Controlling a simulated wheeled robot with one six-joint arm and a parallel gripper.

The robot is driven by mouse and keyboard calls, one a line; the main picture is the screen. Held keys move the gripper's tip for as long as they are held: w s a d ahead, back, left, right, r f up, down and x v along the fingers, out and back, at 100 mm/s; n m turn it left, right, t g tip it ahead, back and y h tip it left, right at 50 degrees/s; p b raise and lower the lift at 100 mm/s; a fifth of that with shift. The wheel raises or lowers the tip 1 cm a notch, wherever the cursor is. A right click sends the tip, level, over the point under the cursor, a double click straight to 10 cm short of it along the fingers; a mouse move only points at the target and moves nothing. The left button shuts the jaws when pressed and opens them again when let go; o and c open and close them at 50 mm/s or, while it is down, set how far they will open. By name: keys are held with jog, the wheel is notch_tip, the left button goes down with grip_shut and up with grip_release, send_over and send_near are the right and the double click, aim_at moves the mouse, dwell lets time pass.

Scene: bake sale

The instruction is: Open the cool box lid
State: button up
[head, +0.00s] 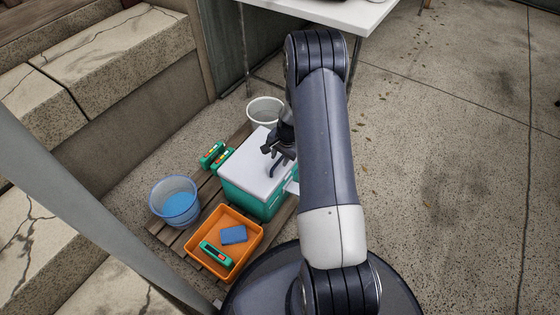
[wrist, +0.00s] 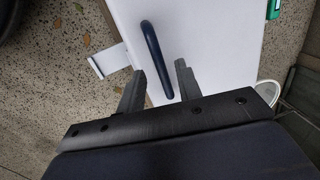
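The cool box (head: 250,205) is teal with a white lid (head: 243,168), and it stands on a wooden pallet. The lid lies flat and closed and also fills much of the wrist view (wrist: 220,35). A dark handle (wrist: 154,55) stands on the lid. My gripper (head: 278,158) is over the lid at the handle. In the wrist view my gripper (wrist: 158,78) has its two fingers apart, with the handle's end showing between them. No contact between finger and handle can be made out. The arm hides part of the box's right side.
An orange crate (head: 258,237) holding a blue block and a green item stands in front of the box. A blue bucket (head: 160,213) is at left, green packs (head: 211,154) beside the box, a white bin (head: 252,116) behind. A white table (head: 330,14) stands beyond. Floor at right is clear.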

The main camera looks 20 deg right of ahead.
jog(key=shift+w+f, duration=0.15)
jog(key=shift+f, duration=0.3)
grip_shut()
dwell(0.4)
